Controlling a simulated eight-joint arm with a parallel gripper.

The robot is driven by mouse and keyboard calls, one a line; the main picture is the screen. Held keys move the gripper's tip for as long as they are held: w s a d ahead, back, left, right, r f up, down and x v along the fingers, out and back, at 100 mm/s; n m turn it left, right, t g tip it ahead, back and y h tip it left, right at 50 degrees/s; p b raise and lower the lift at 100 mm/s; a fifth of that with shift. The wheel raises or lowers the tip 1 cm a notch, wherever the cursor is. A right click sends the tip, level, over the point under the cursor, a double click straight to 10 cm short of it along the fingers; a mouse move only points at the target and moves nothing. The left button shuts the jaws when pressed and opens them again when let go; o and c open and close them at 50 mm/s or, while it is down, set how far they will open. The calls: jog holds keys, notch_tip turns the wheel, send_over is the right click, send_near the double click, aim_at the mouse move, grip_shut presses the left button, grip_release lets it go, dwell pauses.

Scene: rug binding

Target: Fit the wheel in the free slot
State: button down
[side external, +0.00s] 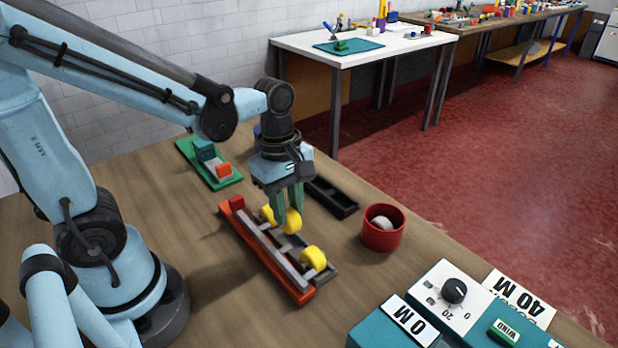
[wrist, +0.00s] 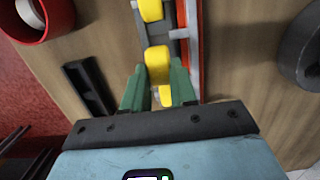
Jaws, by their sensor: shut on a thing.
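My gripper (side external: 288,210) has green fingers pointing down over the fixture, shut on a yellow wheel (side external: 292,222). In the wrist view the held wheel (wrist: 157,62) is between the fingertips (wrist: 158,72). The fixture has an orange-red base (side external: 262,262), a grey rail and a dark grey slotted row. A second yellow wheel (side external: 314,257) sits at its near end, and a third (side external: 266,213) shows behind the fingers. Grey slot space (side external: 285,243) shows between the held and near wheels. I cannot tell whether the held wheel touches the fixture.
A red cup (side external: 383,238) with a pale round thing inside stands right of the fixture. A black tray (side external: 338,203) lies behind it. A green board (side external: 225,182) with blocks is at the back left. A control panel (side external: 430,300) occupies the front right. Bare wood lies left of the fixture.

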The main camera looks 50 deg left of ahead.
jog(key=shift+f, duration=2.15)
jog(key=c, duration=0.8)
grip_release()
jog(key=shift+a+r, duration=0.2)
jog(key=shift+r, duration=1.8)
jog(key=shift+a+r, duration=0.25)
jog(key=shift+r, duration=1.8)
jog(key=shift+a+r, duration=0.2)
jog(key=shift+r, duration=1.8)
